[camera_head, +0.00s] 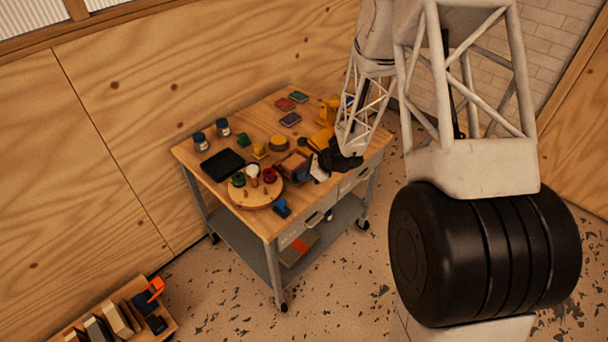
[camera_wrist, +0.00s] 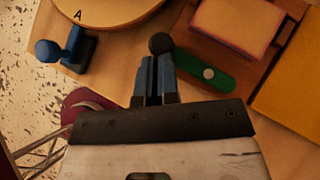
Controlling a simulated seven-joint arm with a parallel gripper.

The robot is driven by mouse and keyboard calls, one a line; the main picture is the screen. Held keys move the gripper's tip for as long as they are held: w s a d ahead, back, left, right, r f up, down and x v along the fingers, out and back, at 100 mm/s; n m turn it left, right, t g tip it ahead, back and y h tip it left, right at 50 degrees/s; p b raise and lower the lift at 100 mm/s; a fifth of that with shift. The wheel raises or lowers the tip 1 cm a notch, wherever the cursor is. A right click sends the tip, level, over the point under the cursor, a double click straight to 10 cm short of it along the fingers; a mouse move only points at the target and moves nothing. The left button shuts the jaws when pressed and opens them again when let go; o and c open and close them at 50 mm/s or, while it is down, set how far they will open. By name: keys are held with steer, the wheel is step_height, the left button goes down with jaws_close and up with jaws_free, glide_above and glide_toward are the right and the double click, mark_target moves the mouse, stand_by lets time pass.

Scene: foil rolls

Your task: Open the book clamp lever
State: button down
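The book clamp (camera_wrist: 237,28) is a wooden frame holding a reddish-brown book-like block, at the upper right of the wrist view; it also shows in the head view (camera_head: 292,163). Its lever appears to be the green arm (camera_wrist: 208,73) with a pale pivot dot and a dark round knob (camera_wrist: 160,43) at its left end. My gripper (camera_wrist: 155,62) has its two blue-grey fingers almost together, with only a thin dark line between them. The fingertips are right at the knob; I cannot tell whether they touch it. In the head view my gripper (camera_head: 322,168) is beside the clamp.
A round wooden board (camera_head: 255,192) with coloured pieces lies left of the clamp. A blue knobbed piece (camera_wrist: 72,50) stands near the table edge. A black tray (camera_head: 222,165), jars (camera_head: 201,141) and a yellow block (camera_wrist: 290,95) are nearby. Drawers (camera_head: 315,217) front the cart.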

steer(key=d, duration=0.1)
steer(key=s+d, duration=0.1)
steer(key=d, duration=0.1)
steer(key=shift+s+d, duration=0.15)
steer(key=s+v, duration=0.1)
steer(key=v, duration=0.9)
steer(key=shift+s+r, duration=0.1)
steer(key=shift+r, duration=0.05)
stand_by(0.3)
steer(key=s+r+n+g+h, duration=0.1)
steer(key=s+r+n+h, duration=0.2)
steer(key=s+r+n, duration=1.15)
steer(key=s+d+r+n+t+h, duration=0.1)
steer(key=s+d+r+n+h, duration=0.1)
steer(key=s+r, duration=0.6)
steer(key=s+d+r+n+h, duration=0.3)
steer(key=s+r, duration=0.5)
steer(key=s, duration=0.5)
steer(key=shift+d+t+h, duration=0.4)
steer(key=shift+d+h, duration=0.2)
steer(key=shift+d, duration=0.25)
steer(key=shift+n, duration=0.25)
